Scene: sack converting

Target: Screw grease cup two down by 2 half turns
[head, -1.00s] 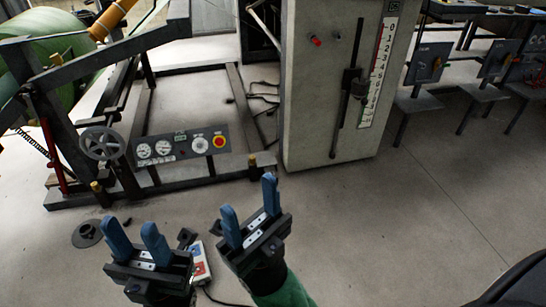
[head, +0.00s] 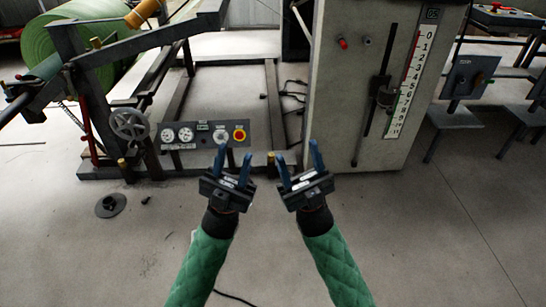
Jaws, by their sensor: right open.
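Small brass-coloured caps that look like grease cups sit on the dark unwinder frame in the head view. One cap (head: 122,164) is at the frame's lower left foot, one (head: 271,158) is right of the gauge panel, and one (head: 96,42) is higher on the left. I cannot read which is number two. My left gripper (head: 233,153) is open and empty, with its blue fingers apart in front of the gauge panel. My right gripper (head: 298,151) is open and empty; its fingers appear close to the right cap in the picture, but no contact shows.
A gauge panel (head: 205,135) with a red button and a handwheel (head: 129,124) are on the frame. A green roll (head: 85,40) is behind. A grey cabinet (head: 345,110) with a scale stands right. A round floor disc (head: 110,205) lies left.

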